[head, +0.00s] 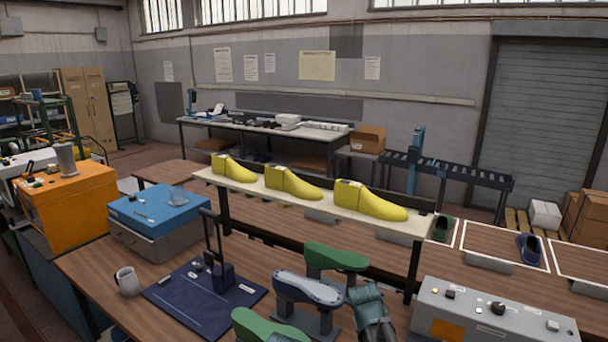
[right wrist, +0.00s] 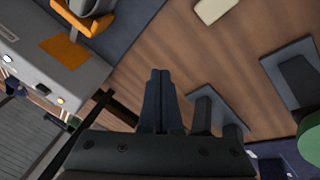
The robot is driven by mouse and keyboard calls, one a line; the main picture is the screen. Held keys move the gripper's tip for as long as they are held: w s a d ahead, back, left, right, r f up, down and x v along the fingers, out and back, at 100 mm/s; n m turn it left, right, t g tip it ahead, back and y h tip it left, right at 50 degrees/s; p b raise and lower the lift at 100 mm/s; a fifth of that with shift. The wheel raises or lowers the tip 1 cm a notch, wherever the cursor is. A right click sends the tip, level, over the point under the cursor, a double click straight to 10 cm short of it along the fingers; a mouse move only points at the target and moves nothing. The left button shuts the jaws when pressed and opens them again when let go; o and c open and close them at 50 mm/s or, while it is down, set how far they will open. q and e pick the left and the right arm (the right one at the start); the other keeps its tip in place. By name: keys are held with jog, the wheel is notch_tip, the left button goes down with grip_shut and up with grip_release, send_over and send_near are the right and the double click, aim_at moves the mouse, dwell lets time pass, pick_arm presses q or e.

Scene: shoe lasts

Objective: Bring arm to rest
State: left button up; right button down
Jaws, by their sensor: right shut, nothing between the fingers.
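My right gripper (right wrist: 160,88) shows in the right wrist view with its two dark fingers together and nothing between them. It is over the brown wooden bench (right wrist: 185,45), apart from the things around it. In the head view, my right arm comes up at the bottom centre, between a blue-grey shoe form (head: 307,289) on a stand and a grey control box (head: 490,310); its fingertips cannot be made out there. My left gripper is not in view.
Green-topped stands (head: 335,257) are close by my right arm. Several yellow lasts (head: 369,202) stand on a raised shelf behind. A dark blue mat (head: 190,305) with a post, a mug (head: 128,281) and a blue-topped box (head: 160,210) are at the left.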

jog(key=s+a+f+n+g+y+b, duration=0.1)
jog(key=s+a+f, duration=0.1)
jog(key=s+a, duration=0.4)
jog(key=s+a+f+n+g+b, duration=0.1)
jog(key=s+a, duration=0.6)
jog(key=s, duration=0.7)
jog(key=shift+s+a+f+n+g+y, duration=0.3)
jog(key=shift+f+g+y, duration=0.1)
jog(key=shift+g, duration=0.2)
